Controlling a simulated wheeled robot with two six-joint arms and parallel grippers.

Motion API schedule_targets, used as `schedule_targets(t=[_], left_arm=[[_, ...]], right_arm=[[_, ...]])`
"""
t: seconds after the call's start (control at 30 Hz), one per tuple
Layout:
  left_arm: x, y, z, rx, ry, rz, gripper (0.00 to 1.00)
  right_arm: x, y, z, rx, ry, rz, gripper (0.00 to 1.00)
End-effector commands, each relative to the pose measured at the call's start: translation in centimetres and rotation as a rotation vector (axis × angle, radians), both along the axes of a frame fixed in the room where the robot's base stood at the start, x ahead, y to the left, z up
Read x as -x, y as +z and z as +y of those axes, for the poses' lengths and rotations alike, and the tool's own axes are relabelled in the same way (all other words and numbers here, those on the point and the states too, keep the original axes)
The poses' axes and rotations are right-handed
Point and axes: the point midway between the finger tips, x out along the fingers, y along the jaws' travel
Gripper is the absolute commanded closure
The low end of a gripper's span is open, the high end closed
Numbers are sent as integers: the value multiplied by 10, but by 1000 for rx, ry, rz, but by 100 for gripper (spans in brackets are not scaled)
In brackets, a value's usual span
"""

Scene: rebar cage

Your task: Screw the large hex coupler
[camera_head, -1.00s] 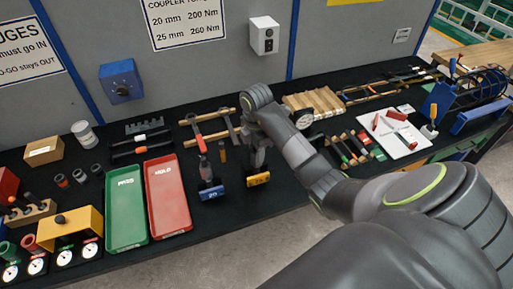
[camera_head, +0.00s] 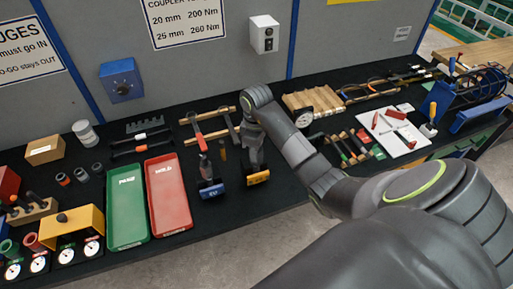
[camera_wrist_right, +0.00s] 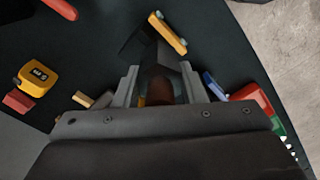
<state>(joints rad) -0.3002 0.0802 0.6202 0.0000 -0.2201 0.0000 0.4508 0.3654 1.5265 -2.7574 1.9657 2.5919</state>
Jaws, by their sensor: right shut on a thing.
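My right gripper (camera_head: 255,162) is over the stand with the yellow front plate (camera_head: 258,179) on the black bench. In the right wrist view, its fingers (camera_wrist_right: 160,82) are shut on a dark, brownish piece (camera_wrist_right: 159,92), apparently the large hex coupler; the fingers hide most of it. The yellow plate (camera_wrist_right: 170,33) shows just beyond the fingers. A similar stand with a blue plate (camera_head: 211,191) is just to the left, with an upright tool-like piece (camera_head: 204,168) above it. My left gripper is not in view.
A red tray (camera_head: 168,197) and a green tray (camera_head: 127,205) lie left of the stands. A wooden frame (camera_head: 208,124) lies behind. A dial gauge (camera_head: 304,117) and several hand tools are to the right.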

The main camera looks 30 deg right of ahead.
Motion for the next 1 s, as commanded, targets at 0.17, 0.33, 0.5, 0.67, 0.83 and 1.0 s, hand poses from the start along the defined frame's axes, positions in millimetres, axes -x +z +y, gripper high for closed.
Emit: schedule_targets(t=[0.17,0.33,0.5,0.67,0.83,1.0], left_arm=[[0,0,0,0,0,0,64],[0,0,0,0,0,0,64],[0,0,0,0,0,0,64],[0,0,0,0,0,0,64],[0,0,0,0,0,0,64],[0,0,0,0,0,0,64]], right_arm=[[1,-2,1,-5,-46,4,86],[1,-2,1,-5,-64,4,86],[1,-2,1,-5,-67,4,86],[1,-2,1,-5,-66,4,86],[1,-2,1,-3,-66,2,44],[0,-1,1,-2,-66,1,41]])
